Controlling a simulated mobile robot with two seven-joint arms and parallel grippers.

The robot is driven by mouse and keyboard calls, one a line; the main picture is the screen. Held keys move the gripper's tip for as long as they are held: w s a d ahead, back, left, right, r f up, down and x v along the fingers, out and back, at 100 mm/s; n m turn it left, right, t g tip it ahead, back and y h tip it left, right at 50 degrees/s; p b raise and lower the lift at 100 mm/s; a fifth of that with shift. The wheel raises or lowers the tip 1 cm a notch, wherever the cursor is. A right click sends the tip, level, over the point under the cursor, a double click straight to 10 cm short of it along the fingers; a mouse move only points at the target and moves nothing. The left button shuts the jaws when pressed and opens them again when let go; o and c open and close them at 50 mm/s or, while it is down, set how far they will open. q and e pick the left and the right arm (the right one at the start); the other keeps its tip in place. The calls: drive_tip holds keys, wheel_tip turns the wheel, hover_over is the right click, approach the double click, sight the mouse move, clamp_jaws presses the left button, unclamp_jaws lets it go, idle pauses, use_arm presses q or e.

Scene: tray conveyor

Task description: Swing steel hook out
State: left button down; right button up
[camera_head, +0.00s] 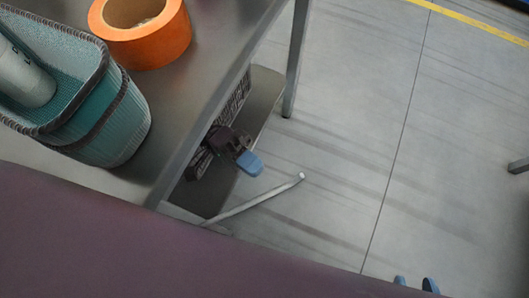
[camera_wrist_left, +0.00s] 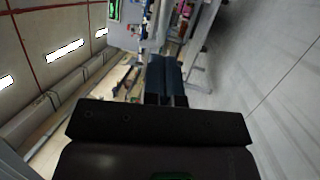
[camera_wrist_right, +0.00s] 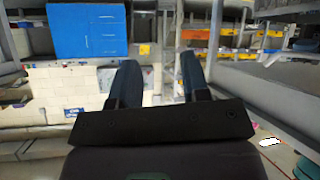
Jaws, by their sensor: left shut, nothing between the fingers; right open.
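The steel hook (camera_head: 258,199) is a thin pale rod with a rounded tip. In the head view it sticks out from beside the table's lower frame, slanting up and right over the floor. Its inner end is at the table's edge. My left gripper (camera_head: 250,164) is shut and empty, with blue fingertips, just above and left of the rod's tip and apart from it in the picture. Its closed fingers also show in the left wrist view (camera_wrist_left: 164,66). My right gripper (camera_head: 416,284) is open at the bottom edge; its spread, empty fingers show in the right wrist view (camera_wrist_right: 160,80).
The grey table (camera_head: 190,100) carries a teal basket (camera_head: 125,125) holding a pale cylinder (camera_head: 25,80), and an orange roll (camera_head: 155,45). A lower shelf (camera_head: 262,92) and a table leg (camera_head: 297,60) stand near my left gripper. The floor to the right is mostly clear.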

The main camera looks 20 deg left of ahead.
use_arm(q)
drive_tip(key=v, duration=0.6)
drive_tip(key=shift+w+a, duration=0.15)
drive_tip(key=shift+a, duration=0.1)
